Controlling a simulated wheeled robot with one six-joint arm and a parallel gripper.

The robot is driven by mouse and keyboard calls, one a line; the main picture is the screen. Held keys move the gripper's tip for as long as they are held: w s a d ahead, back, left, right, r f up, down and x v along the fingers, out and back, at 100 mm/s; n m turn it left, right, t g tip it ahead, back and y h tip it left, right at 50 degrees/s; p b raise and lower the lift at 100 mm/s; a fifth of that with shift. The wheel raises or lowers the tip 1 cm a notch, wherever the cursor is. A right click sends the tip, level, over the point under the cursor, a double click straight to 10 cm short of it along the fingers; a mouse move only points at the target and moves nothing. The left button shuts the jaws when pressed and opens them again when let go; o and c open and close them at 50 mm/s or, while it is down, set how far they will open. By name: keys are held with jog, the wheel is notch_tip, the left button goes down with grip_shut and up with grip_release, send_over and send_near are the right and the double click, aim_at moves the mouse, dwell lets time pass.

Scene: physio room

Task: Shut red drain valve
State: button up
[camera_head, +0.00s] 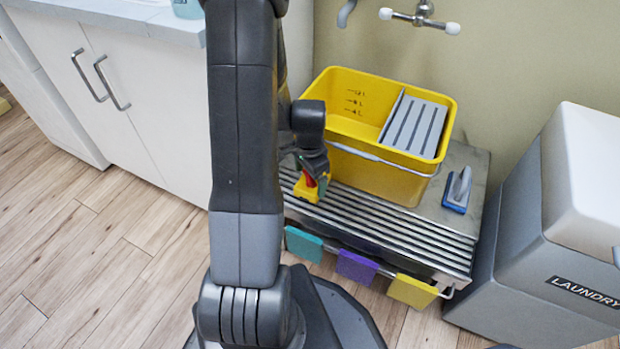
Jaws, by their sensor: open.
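My gripper (312,187) is open and points down in front of the left end of a yellow mop bucket (380,172). A small red piece (310,181), which looks like the red drain valve, shows at the fingertips. I cannot tell whether the fingers touch it. The gripper and my arm hide most of it and the bucket's left side, so its handle position cannot be read.
The bucket holds a grey slotted wringer (417,123) and stands on a slatted metal rack (455,245). A blue-grey scrub brush (458,190) lies right of it. Coloured cloths hang on the front rail. A grey laundry bin (545,260) stands right; white cabinets (130,90) stand left.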

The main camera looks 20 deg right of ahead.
jog(key=c, duration=1)
jog(key=shift+o, duration=0.2)
jog(key=shift+n, duration=0.3)
jog(key=n+p, duration=0.1)
jog(key=n, duration=0.2)
jog(key=shift+n, duration=2.1)
jog(key=o, duration=1)
jog(key=shift+c, duration=0.2)
